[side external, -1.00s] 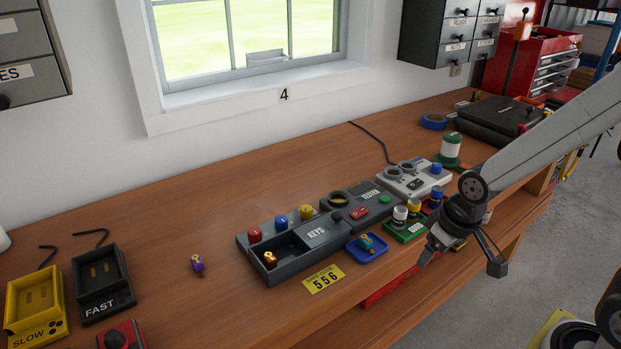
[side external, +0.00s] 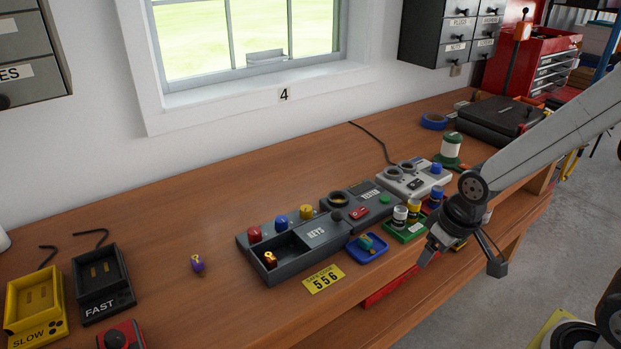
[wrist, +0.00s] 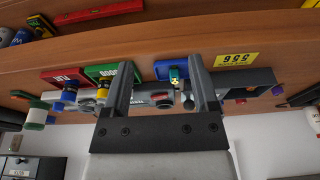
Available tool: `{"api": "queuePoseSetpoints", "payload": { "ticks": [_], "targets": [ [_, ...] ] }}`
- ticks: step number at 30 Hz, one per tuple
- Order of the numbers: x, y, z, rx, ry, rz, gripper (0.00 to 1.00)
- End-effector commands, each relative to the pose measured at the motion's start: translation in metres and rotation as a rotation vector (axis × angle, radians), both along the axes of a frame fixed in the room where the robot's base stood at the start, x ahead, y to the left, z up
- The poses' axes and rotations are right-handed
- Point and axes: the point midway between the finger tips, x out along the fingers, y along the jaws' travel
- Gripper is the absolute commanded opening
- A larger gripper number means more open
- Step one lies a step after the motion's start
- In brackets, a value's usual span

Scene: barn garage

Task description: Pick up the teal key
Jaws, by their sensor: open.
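The teal key (side external: 367,242), with a yellowish part, lies in a small blue tray (side external: 355,257) near the bench's front edge. In the wrist view, which is upside down, the teal key (wrist: 176,77) and part of the blue tray (wrist: 163,68) show between my fingers, nearer the right one. My gripper (side external: 462,264) is open and empty, to the right of the blue tray in the side view and apart from it. Its fingers (wrist: 161,85) also show wide apart in the wrist view.
A grey keys box (side external: 262,274) holding an orange key (side external: 270,259) stands left of the tray. A green tray (side external: 410,235) with small bottles stands between the blue tray and my gripper. A yellow 556 card (side external: 323,279) lies in front. A purple key (side external: 197,264) stands farther left.

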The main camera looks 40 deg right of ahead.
Motion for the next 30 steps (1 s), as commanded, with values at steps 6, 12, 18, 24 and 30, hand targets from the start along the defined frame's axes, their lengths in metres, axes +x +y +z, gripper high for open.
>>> {"api": "queuePoseSetpoints", "payload": {
  "ticks": [6, 12, 18, 24, 30],
  "targets": [
    [0.0, 0.0, 0.0, 0.0, 0.0, 0.0, 0.76],
    [0.0, 0.0, 0.0, 0.0, 0.0, 0.0, 0.58],
    [0.0, 0.0, 0.0, 0.0, -0.002, 0.0, 0.58],
    [0.007, -0.002, -0.006, -0.007, -0.032, 0.007, 0.58],
    [0.025, -0.008, -0.02, -0.022, -0.121, 0.03, 0.58]
  ]
}}
